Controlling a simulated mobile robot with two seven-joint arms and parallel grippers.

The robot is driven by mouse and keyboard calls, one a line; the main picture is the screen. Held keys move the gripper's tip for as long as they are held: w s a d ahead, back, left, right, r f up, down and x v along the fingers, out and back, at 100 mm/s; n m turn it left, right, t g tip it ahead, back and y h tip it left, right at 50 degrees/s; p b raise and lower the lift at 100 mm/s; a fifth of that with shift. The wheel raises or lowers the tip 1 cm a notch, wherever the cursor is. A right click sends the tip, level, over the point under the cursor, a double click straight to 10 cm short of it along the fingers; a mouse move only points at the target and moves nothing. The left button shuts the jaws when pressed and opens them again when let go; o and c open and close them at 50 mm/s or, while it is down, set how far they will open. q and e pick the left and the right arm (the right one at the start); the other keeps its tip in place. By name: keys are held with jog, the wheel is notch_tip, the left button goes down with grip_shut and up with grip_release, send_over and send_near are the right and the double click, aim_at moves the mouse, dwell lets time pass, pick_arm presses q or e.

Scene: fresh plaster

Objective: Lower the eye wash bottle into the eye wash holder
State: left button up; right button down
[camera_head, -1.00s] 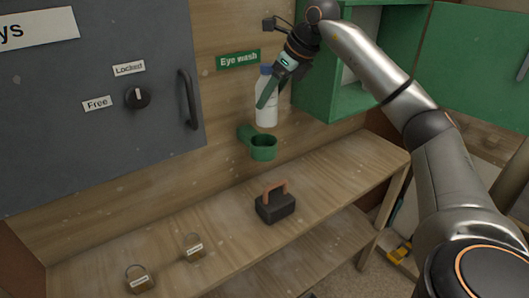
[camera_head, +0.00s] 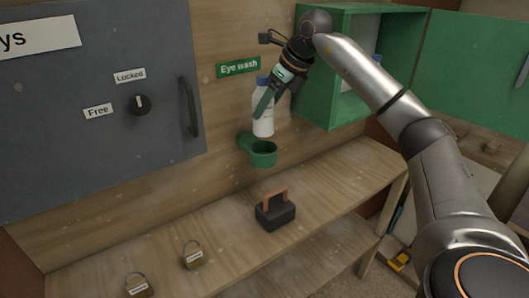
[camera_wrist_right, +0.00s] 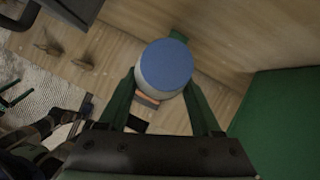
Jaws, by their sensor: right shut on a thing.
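The eye wash bottle (camera_head: 264,122) is white with a blue cap and hangs upright in my right gripper (camera_head: 262,103). My right gripper is shut on it. The eye wash holder (camera_head: 262,158) is a green ring on the wall, just below the bottle's base; a small gap seems to remain between them. In the right wrist view, the blue cap (camera_wrist_right: 166,64) lies between the two green fingers (camera_wrist_right: 160,98), and the bottle hides most of the holder; a bit of green shows behind the cap. My left gripper is out of view.
A green "Eye wash" sign (camera_head: 238,67) is on the wall above. The open green cabinet (camera_head: 318,100) stands close to the right. A black case with an orange handle (camera_head: 275,213) sits on the wooden bench (camera_head: 330,200) below. Two padlocks (camera_head: 192,256) lie at left.

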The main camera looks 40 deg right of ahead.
aim_at(272, 128)
dwell(0.4)
jog(key=shift+f+b, duration=0.8)
jog(key=shift+f, duration=0.8)
jog(key=shift+f+b, duration=1.6)
jog(key=shift+f, duration=0.9)
dwell(0.6)
grip_release()
jog(key=shift+f, duration=0.1)
jog(key=v, duration=1.2)
jog(key=shift+r+p, duration=0.3)
